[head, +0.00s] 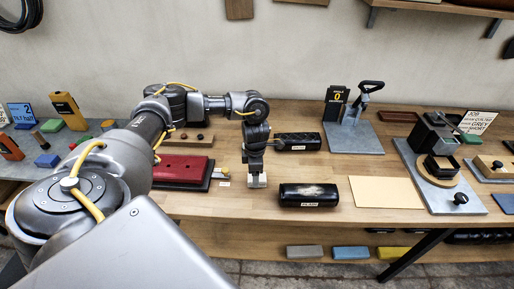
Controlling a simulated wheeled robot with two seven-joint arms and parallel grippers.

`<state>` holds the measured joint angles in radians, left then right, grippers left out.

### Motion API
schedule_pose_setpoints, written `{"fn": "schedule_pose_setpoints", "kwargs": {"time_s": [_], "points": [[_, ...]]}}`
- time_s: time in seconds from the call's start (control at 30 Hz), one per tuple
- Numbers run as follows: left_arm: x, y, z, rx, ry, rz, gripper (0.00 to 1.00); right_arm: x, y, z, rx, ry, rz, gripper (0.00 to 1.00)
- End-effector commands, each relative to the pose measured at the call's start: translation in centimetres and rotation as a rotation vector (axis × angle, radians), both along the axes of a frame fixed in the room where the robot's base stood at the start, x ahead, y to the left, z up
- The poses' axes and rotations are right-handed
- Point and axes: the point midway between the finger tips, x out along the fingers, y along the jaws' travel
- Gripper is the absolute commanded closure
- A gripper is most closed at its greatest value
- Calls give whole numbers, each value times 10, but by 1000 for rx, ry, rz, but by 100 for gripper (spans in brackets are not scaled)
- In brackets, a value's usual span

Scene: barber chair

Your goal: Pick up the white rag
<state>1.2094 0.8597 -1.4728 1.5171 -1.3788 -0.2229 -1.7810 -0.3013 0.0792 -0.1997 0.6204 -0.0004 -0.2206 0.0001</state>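I cannot make out a clear white rag in the head view. My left gripper (257,181) points down over the wooden bench, between a red case and a black block. Its lower end is pale, and I cannot tell whether that is only its fingertips or something white between them, nor whether it is open or shut. The black block (308,203) to its right has a whitish patch (309,190) on top and a small label on its front. My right gripper is not in view.
The red case (181,169) is left of the gripper. A second black block (297,141) lies behind. A cream sheet (386,191) lies right, near clamp fixtures on grey plates (354,137) (412,179). Coloured blocks (351,252) sit below the bench top. Bare wood (225,205) shows in front.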

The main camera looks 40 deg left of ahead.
Motion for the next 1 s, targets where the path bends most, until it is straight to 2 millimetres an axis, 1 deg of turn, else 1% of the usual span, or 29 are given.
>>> {"fn": "schedule_pose_setpoints", "kwargs": {"time_s": [0.03,0.1,0.2,0.4,0.43,0.7,0.8,1.0], "points": [[0,0,-4,0,3,2,29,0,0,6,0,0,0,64],[-1,1,-12,0,3,3,29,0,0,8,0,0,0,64],[-1,1,-19,0,1,1,29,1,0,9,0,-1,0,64],[0,0,-21,-1,-1,0,29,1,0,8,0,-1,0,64],[0,0,-21,-1,-1,0,30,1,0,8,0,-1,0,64],[0,0,-20,-1,-1,1,66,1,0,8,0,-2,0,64],[0,1,-20,-1,-1,1,77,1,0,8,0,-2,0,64],[0,1,-20,-1,-1,1,77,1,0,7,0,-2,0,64]]}}
